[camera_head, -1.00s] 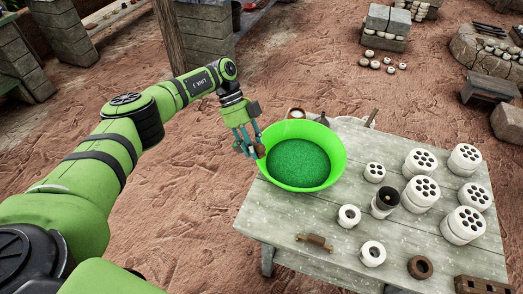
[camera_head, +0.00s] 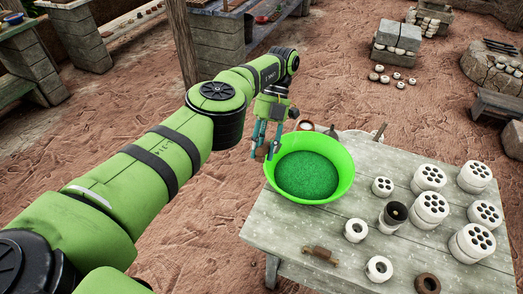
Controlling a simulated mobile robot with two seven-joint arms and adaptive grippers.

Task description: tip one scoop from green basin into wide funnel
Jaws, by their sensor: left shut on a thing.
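The green basin (camera_head: 346,185) stands at the table's far left corner, with green grainy stuff (camera_head: 306,175) inside. My left gripper (camera_head: 266,151) is at the basin's upper left rim, pointing down. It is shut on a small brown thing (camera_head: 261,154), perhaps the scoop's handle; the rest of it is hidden. I cannot tell whether it touches the basin or bears any load. My right gripper is not in view.
Several white cylinders with holes (camera_head: 429,178) stand on the right of the grey table (camera_head: 290,233). White rings (camera_head: 356,230), a brown ring (camera_head: 427,284) and a brown roller-like piece (camera_head: 320,256) lie nearer. A small cup (camera_head: 306,126) stands behind the basin.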

